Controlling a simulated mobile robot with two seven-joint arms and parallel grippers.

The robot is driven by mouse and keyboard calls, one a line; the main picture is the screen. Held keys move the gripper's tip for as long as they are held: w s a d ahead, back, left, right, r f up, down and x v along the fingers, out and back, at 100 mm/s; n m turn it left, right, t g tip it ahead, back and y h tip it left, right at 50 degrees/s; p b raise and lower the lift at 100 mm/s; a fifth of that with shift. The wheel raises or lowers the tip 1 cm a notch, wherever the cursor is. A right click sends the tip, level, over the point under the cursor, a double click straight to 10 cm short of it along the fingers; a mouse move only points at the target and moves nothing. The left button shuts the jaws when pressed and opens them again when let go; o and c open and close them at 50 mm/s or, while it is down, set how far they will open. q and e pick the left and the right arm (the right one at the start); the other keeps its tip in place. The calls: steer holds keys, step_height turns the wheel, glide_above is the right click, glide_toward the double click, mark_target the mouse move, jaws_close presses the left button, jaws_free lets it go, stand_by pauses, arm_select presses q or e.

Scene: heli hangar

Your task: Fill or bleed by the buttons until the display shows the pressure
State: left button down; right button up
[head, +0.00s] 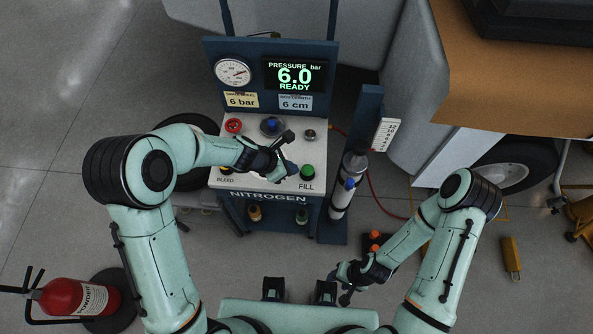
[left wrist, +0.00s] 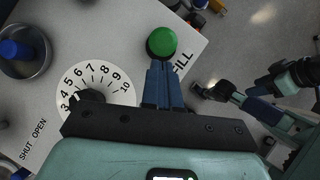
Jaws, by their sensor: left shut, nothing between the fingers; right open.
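The display (head: 294,76) reads "PRESSURE bar 6.0 READY" in green. A yellow card (head: 241,100) below the gauge reads "6 bar". The green FILL button (head: 307,171) is at the panel's right front; it also shows in the left wrist view (left wrist: 161,42). My left gripper (head: 287,172) is shut and empty over the panel, just left of the green button. In the left wrist view its fingertips (left wrist: 159,66) end at the button's near edge; I cannot tell whether they touch. The BLEED button is mostly hidden by my left arm. My right gripper (head: 340,287) is open, low at the front, away from the cart.
A round gauge (head: 232,72), a second card (head: 295,103) reading "6 cm", a red knob (head: 233,125) and a blue knob (head: 271,125) are on the cart. A numbered dial (left wrist: 97,88) lies beside my left fingers.

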arm_select(q)
steer(key=p+v, duration=0.2)
steer(key=v, duration=0.8)
arm_select(e)
steer(key=r, duration=0.1)
steer(key=w+r, duration=0.2)
steer(key=shift+w+r, duration=0.25)
steer(key=shift+r, duration=0.15)
arm_select(q)
steer(key=shift+w, duration=0.1)
steer(key=s+a+f+m+g+y, duration=0.25)
steer(key=s+f+m, duration=0.4)
steer(key=f, duration=0.45)
steer(key=s+a+f+m+g+y, duration=0.1)
steer(key=s+a+f+m, duration=0.2)
steer(key=s+f+m, duration=0.45)
steer(key=s+d+f+m+h, duration=0.1)
steer(key=s+d+f+m, duration=0.2)
steer(key=s+f+m, duration=0.2)
steer(key=s+f, duration=0.2)
steer(key=s, duration=0.1)
steer(key=shift+s+f, duration=0.15)
steer(key=shift+s, duration=0.1)
